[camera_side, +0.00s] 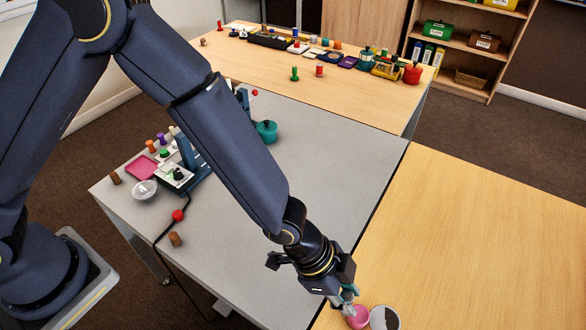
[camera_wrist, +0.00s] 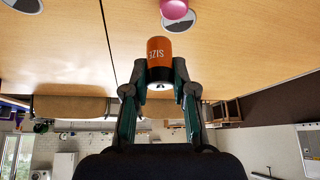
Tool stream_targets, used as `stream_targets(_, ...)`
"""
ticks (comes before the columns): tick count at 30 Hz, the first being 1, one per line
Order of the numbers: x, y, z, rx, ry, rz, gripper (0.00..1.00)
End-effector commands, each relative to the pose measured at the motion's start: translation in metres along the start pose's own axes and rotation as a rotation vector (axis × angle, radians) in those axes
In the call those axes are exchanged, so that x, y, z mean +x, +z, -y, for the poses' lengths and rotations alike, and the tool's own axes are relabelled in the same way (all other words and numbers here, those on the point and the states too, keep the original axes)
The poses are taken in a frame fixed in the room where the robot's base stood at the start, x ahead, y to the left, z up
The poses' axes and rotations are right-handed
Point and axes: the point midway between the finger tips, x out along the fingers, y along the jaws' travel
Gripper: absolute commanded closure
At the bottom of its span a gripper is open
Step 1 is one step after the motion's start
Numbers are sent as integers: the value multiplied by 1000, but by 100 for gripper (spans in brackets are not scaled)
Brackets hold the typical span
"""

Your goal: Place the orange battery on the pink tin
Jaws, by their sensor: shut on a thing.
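My gripper (camera_side: 347,297) is over the wooden table at the lower right of the side view. In the wrist view my gripper (camera_wrist: 160,85) is shut on the orange battery (camera_wrist: 158,50), gripping its lower part, with dark lettering on its side. The battery cannot be made out in the side view. The pink tin (camera_side: 358,318) is just below the fingers there, at the bottom edge. In the wrist view the pink tin (camera_wrist: 174,9) shows at the top edge, beyond the battery and apart from it in the picture.
A grey and white disc (camera_side: 385,319) is beside the tin. The wooden table to the right is mostly bare. Several items line the far table.

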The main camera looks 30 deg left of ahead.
Motion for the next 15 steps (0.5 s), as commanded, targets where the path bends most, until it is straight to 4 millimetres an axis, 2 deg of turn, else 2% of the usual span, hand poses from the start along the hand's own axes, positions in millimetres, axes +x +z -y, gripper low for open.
stream_targets(1,15,0,4,-2,3,3,100)
stream_targets(3,33,-2,10,-3,2,3,100)
stream_targets(6,52,-4,16,-2,1,2,100)
stream_targets(13,73,-7,24,-2,0,1,100)
stream_targets(15,83,-2,24,-2,2,3,100)
